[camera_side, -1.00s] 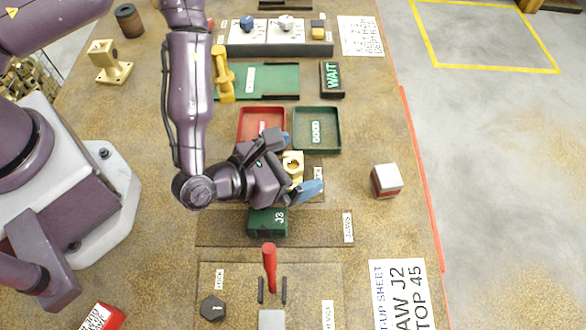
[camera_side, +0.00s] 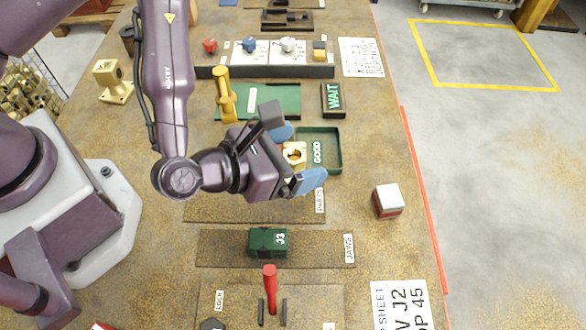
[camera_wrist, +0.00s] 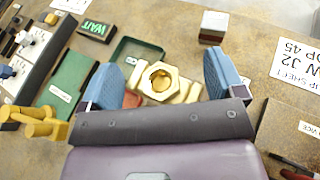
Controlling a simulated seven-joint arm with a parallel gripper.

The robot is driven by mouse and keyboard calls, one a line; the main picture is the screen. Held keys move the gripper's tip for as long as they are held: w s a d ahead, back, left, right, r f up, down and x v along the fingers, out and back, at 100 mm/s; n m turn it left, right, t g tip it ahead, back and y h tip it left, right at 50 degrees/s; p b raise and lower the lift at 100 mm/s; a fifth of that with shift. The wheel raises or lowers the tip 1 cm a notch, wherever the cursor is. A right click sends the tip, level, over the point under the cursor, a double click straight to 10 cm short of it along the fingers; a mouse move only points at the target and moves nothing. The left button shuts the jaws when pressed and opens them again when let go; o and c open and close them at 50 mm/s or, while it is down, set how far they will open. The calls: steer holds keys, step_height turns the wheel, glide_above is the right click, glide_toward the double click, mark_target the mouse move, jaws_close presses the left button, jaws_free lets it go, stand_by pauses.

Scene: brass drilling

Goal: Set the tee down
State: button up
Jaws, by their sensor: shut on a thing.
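The brass tee (camera_side: 293,154) is held between the blue fingertips of my gripper (camera_side: 298,157). In the wrist view the tee (camera_wrist: 158,80) shows its round opening and hex collar, with the blue fingers of my gripper (camera_wrist: 166,80) on either side. My gripper is shut on it, in front of the green GOOD tray (camera_side: 338,160) and over the PARTS mat's far side in the side view. I cannot tell how high the tee is above the table.
A red tray (camera_wrist: 132,100) is mostly hidden behind my gripper. The PARTS mat (camera_side: 230,211) is bare where it shows. The J3 block (camera_side: 268,241) lies on the JAWS mat (camera_side: 220,247). A red-and-white block (camera_side: 387,201) stands to the right. A yellow upright piece (camera_side: 225,95) stands behind.

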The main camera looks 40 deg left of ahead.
steer(key=w+a+r+m, duration=0.1)
steer(key=w+a+r, duration=0.3)
steer(key=w+a, duration=0.1)
steer(key=s+f+m+g+h, duration=0.2)
steer(key=s+m+g+h, duration=0.1)
steer(key=m+g, duration=0.1)
steer(key=s+f+m+g+h, duration=0.3)
steer(key=s+m, duration=0.1)
steer(key=s+f+m+g+h, duration=0.2)
steer(key=s+m+g+h, duration=0.1)
steer(key=m+g, duration=0.1)
steer(key=shift+s+a+f+g+h, duration=0.3)
steer(key=shift+s+f+h, duration=0.05)
steer(key=shift+h, duration=0.05)
steer(key=shift+m, duration=0.3)
steer(key=shift+f, duration=2.2)
steer(key=shift+f, duration=0.15)
steer(key=o, duration=1)
steer(key=shift+o, duration=0.2)
